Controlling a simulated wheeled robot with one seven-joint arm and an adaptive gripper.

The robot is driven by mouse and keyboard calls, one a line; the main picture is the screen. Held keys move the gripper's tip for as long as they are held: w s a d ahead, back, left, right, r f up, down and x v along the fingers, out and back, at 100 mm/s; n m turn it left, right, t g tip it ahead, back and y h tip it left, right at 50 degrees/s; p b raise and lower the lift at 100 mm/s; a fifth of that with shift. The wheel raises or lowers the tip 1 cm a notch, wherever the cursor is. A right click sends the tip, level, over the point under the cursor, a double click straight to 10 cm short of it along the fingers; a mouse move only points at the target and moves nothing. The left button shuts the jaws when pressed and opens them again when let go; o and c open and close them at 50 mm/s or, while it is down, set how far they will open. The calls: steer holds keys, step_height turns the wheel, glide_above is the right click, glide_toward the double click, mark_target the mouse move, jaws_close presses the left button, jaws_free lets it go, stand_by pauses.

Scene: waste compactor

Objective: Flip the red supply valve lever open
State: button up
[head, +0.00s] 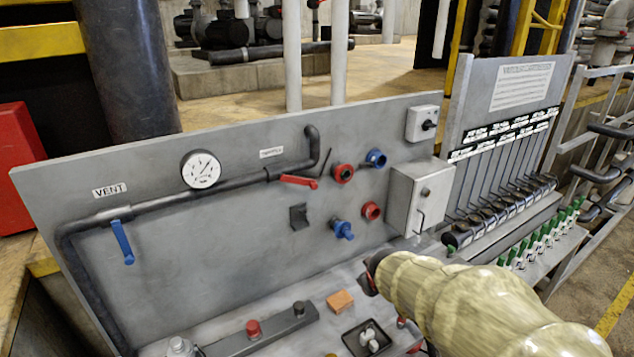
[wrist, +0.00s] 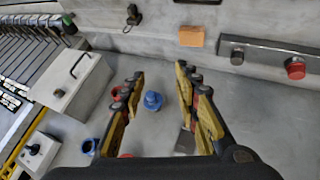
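The red supply valve lever (head: 298,181) sits on the dark pipe near the top middle of the grey panel, under a small label. It lies nearly along the pipe, sloping slightly down to the right. I cannot make it out in the wrist view. My gripper (wrist: 159,75) is open and empty, with its two fingers spread in the wrist view. A blue knob (wrist: 152,101) shows between the fingers, farther off on the panel. In the head view my forearm hides most of the gripper, to the lower right of the lever.
A blue vent lever (head: 123,243) hangs down at left. Red (head: 343,173) and blue (head: 376,158) fittings and a grey box (head: 418,197) are right of the lever. An orange block (head: 340,301), red button (head: 253,328) and black tray (head: 366,340) occupy the ledge below.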

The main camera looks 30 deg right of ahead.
steer(key=w+d+r+n+t, duration=0.2)
steer(key=w+d+n+t, duration=0.1)
steer(key=w+d, duration=0.3)
steer(key=n+t+y, duration=0.5)
steer(key=n+t, duration=0.4)
steer(key=n, duration=0.1)
glide_toward(315, 187)
steer(key=w, duration=1)
steer(key=shift+w+a+r, duration=0.1)
steer(key=shift+w+r, duration=0.1)
steer(key=shift+w, duration=0.1)
steer(key=c, duration=0.3)
steer(key=c, duration=0.4)
jaws_close()
